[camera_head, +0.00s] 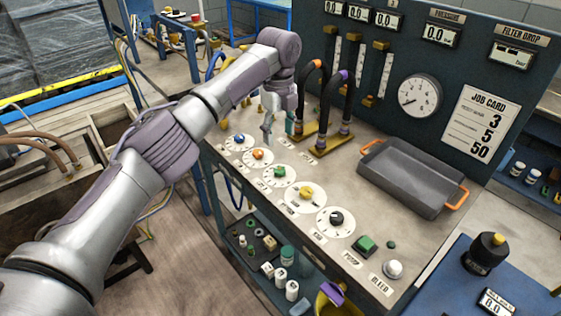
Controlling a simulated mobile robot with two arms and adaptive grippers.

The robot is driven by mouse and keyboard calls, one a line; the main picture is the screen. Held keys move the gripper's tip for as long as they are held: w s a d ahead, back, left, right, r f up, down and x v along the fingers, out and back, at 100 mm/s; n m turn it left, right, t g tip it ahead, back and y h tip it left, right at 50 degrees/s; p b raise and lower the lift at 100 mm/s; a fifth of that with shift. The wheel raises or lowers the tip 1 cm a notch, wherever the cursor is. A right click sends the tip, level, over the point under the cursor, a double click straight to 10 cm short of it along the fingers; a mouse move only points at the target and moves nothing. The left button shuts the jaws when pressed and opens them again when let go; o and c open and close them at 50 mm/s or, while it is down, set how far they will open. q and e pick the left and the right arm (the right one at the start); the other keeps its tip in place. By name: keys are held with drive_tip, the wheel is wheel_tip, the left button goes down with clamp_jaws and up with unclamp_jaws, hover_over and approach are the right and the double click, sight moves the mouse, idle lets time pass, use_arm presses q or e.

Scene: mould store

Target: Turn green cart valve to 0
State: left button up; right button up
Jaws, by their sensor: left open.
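A row of round white dials with coloured knobs runs along the left side of the cart's bench top. The green valve (279,174) is the middle one, between the orange knob (258,154) and the yellow knob (305,194). Its scale marks are too small to read. My left gripper (278,132) is open and points down over the bench, up and to the left of the green valve in the picture. It is apart from the green valve, and nothing shows between its fingers. My right gripper is not in view.
A grey tray (405,178) with orange handles sits at right. A blue knob (238,139), a black knob (336,217) and a green button (365,245) are nearby. The gauge panel stands behind.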

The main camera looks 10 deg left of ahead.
use_arm(q)
hover_over(280, 168)
drive_tip(key=f, duration=0.6)
drive_tip(key=shift+s+a+f, duration=0.1)
drive_tip(key=shift+s, duration=0.1)
wheel_tip(280, 168, down, 4)
drive_tip(key=shift+p, duration=0.35)
drive_tip(key=shift+f, duration=0.55)
drive_tip(key=shift+w+f, duration=0.1)
drive_tip(key=shift+f, duration=0.05)
drive_tip(key=shift+c, duration=0.5)
clamp_jaws()
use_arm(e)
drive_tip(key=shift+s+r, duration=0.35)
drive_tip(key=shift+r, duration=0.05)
